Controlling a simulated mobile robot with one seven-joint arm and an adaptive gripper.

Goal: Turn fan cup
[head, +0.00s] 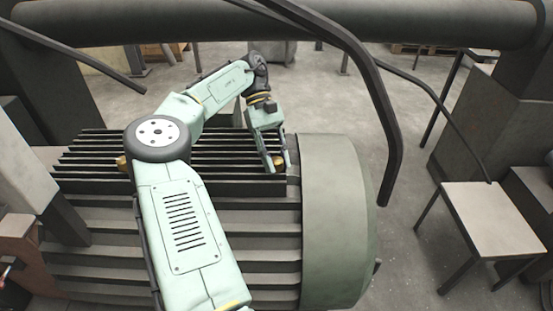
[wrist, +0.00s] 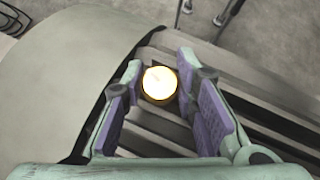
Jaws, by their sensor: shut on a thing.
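A round, bright brass-coloured cup (wrist: 158,84) sits at the top of the finned machine (head: 150,265), close to its smooth end cover (head: 340,215). My gripper (head: 279,165) points down at the fins beside this cover in the head view.
Another small brass-coloured piece (head: 122,163) shows on the fins at the left, beside my arm. A bent dark bar (head: 375,90) hangs down right of my gripper. A thick pipe (head: 400,25) crosses above. A small table (head: 495,220) stands at the right on open floor.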

